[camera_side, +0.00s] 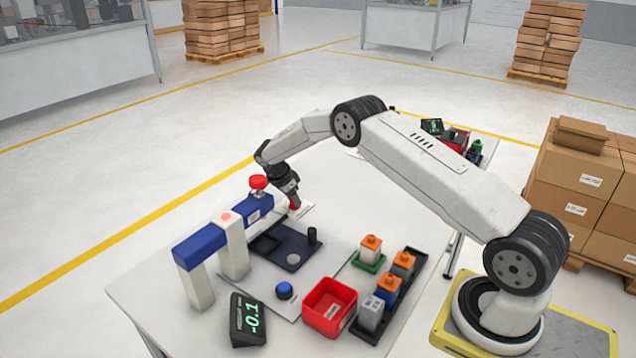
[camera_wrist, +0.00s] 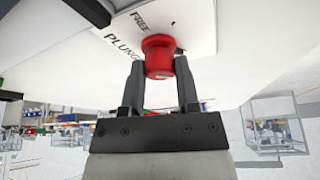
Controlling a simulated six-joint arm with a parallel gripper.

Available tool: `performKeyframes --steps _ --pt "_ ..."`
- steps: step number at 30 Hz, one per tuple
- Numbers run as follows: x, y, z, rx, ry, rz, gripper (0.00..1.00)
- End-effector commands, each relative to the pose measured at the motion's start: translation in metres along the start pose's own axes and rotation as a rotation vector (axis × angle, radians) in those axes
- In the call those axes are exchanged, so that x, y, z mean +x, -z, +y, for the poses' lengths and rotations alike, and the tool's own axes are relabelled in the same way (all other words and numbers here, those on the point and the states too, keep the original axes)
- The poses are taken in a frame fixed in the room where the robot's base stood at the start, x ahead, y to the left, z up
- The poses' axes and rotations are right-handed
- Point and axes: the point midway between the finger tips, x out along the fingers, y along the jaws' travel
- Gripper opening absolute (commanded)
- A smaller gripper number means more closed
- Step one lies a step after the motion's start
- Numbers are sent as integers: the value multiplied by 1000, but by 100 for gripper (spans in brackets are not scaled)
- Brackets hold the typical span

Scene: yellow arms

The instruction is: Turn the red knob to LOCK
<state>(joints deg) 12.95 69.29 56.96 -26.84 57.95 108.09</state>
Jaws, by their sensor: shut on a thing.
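The red knob (camera_wrist: 158,56) sits on a white panel (camera_wrist: 90,45) in the wrist view. The panel carries the printed words "FREE" and "PLUNG…", the latter cut off by my gripper; I cannot read a LOCK mark. My gripper (camera_wrist: 160,72) has its two dark fingers shut on the knob, one on each side. In the side view my gripper (camera_side: 294,200) reaches down at the far end of a blue-topped stand (camera_side: 222,236), where a bit of the red knob (camera_side: 294,205) shows. The knob's pointing direction cannot be told.
A red mushroom-shaped top (camera_side: 258,181) stands on the stand close to my wrist.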

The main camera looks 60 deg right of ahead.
Motion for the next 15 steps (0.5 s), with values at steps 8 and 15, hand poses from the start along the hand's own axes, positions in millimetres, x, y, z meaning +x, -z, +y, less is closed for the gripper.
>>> performKeyframes --steps 8,15 --pt "-1 0 0 5 0 -1 0" --pt "0 0 0 4 0 -1 75"
